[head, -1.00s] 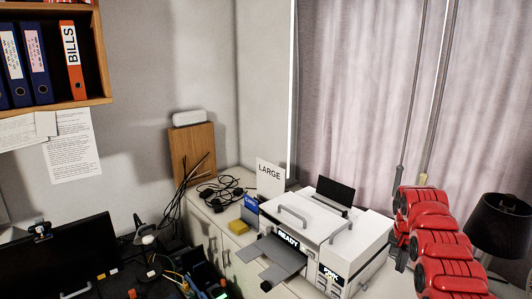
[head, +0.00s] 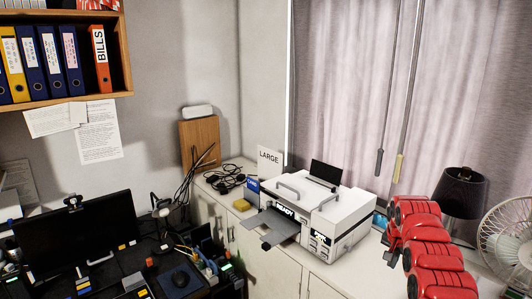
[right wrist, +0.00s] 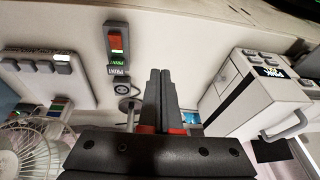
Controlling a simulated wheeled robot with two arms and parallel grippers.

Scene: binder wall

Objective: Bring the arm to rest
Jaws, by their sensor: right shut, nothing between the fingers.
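My right arm (head: 428,250), with red links, stands folded at the right of the head view, in front of the cabinet top. Its gripper is mostly hidden there. In the right wrist view my right gripper (right wrist: 160,75) is shut, its two dark fingers together with nothing between them. The fingers point toward a pale surface with a switch, apart from it as far as I can tell. My left arm and left gripper are in neither view.
A white printer (head: 325,215) stands on the cabinet, left of my arm; it also shows in the right wrist view (right wrist: 255,95). A black lamp (head: 463,192) and a fan (head: 510,235) are at right. A monitor (head: 75,235) and binder shelf (head: 128,50) are at left.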

